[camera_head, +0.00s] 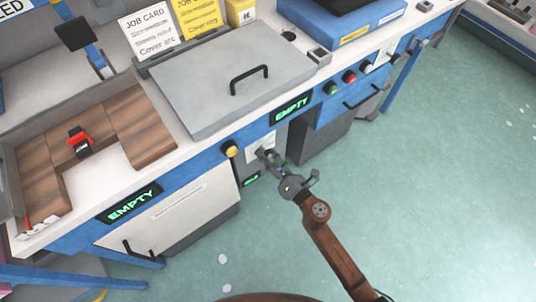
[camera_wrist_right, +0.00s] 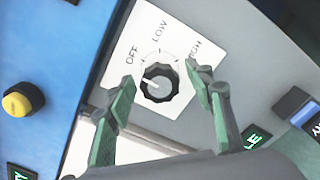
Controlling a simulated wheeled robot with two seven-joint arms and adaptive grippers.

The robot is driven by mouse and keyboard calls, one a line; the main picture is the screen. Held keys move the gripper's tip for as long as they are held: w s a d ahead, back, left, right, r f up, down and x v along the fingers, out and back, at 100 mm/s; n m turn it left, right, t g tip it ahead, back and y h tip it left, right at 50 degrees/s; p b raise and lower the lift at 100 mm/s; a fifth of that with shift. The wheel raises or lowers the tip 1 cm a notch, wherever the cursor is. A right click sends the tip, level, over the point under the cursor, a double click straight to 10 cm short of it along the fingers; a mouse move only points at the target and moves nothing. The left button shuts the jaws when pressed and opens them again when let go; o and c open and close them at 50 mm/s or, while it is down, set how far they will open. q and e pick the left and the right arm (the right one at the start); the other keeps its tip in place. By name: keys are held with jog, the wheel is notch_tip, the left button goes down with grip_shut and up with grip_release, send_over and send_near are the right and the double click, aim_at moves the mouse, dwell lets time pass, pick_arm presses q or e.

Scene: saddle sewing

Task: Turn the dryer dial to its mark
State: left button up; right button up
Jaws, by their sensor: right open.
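The dryer dial (camera_wrist_right: 159,84) is a black ridged knob on a white plate (camera_wrist_right: 180,38) marked OFF, LOW and HIGH. Its pale pointer line faces left, on the OFF side. My right gripper (camera_wrist_right: 161,76) is open, with one green-padded finger on each side of the dial. Gaps show between the fingers and the knob in the right wrist view. In the head view my right gripper (camera_head: 270,157) is at the cabinet front and hides the dial; part of the white plate (camera_head: 262,139) shows. My left gripper is not in view.
A yellow button (camera_wrist_right: 22,100) is left of the dial, on the blue rail. A grey lid (camera_head: 225,85) with a black handle is on the bench above. Green, red and white buttons (camera_head: 349,76) are to the right.

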jog(key=shift+c, duration=0.3)
jog(key=c, duration=1.1)
jog(key=shift+c, duration=0.2)
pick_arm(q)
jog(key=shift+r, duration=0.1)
pick_arm(e)
jog(key=shift+r+m, duration=0.1)
jog(key=shift+m, duration=0.4)
jog(key=m+p, duration=0.2)
jog(key=m, duration=0.1)
jog(key=shift+r+m, duration=0.1)
jog(key=shift+m, duration=0.2)
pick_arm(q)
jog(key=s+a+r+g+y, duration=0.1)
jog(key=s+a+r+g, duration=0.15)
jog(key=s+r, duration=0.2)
pick_arm(e)
jog(key=shift+m+p, duration=0.4)
jog(key=shift+p, duration=0.05)
jog(key=m+p, duration=0.3)
jog(key=m, duration=0.2)
jog(key=shift+m, duration=0.3)
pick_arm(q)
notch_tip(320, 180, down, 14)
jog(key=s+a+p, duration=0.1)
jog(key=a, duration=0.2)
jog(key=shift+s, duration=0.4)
pick_arm(e)
jog(key=shift+m, duration=0.5)
